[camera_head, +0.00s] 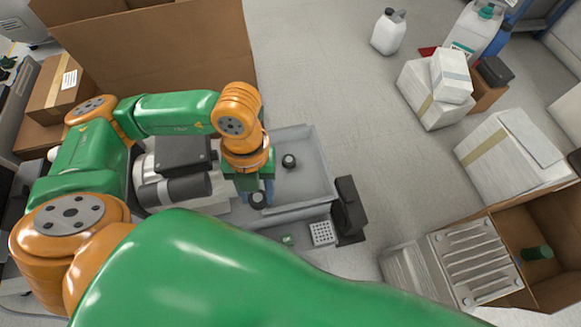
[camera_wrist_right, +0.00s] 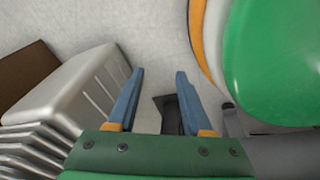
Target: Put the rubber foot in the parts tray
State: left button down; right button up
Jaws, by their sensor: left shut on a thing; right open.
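My left gripper (camera_head: 258,197) points down and is shut on a small black round rubber foot (camera_head: 258,201). It holds the foot over the near left part of the grey parts tray (camera_head: 310,178). I cannot tell how high the foot is above the tray. Another black round foot (camera_head: 289,161) lies inside the tray, further back and to the right. My right gripper (camera_wrist_right: 159,75) is open and empty in the right wrist view, above the pale floor. In the head view the right gripper is not visible.
A compressor with a dark cylinder (camera_head: 174,189) stands left of the tray. A black object (camera_head: 348,206), a white perforated block (camera_head: 322,233) and a small green part (camera_head: 288,239) lie near the tray's front. Boxes (camera_head: 512,150) stand right. A ribbed grey housing (camera_wrist_right: 75,85) is left in the wrist view.

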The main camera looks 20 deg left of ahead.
aim_at(262, 196)
pick_arm(q)
jog(key=f+n+b, duration=0.1)
jog(key=n, duration=0.1)
jog(key=f+n, duration=0.1)
jog(key=n, duration=0.1)
jog(key=d+f+n+b, duration=0.1)
jog(key=n, duration=0.2)
jog(key=shift+w+f+t+h+b, duration=0.1)
jog(key=shift+f+t+h+b, duration=0.2)
jog(key=shift+f+t+b, duration=0.1)
jog(key=w+f+b, duration=0.1)
jog(key=w+f, duration=0.1)
jog(key=w, duration=0.1)
jog(key=w+d+f+b, duration=0.1)
jog(key=w+f, duration=0.2)
jog(key=w, duration=0.1)
jog(key=w+d+f+b, duration=0.1)
jog(key=w+f, duration=0.2)
jog(key=w, duration=0.1)
jog(key=shift+d, duration=0.25)
notch_tip(262, 196, down, 3)
jog(key=shift+w+r+b, duration=0.1)
jog(key=shift+b, duration=0.5)
pick_arm(e)
jog(key=w+a+f, duration=0.1)
jog(key=w+a, duration=0.3)
jog(key=w, duration=0.1)
jog(key=shift+w+a+f+y, duration=0.3)
jog(key=shift+w+a, duration=0.05)
jog(key=shift+w, duration=0.05)
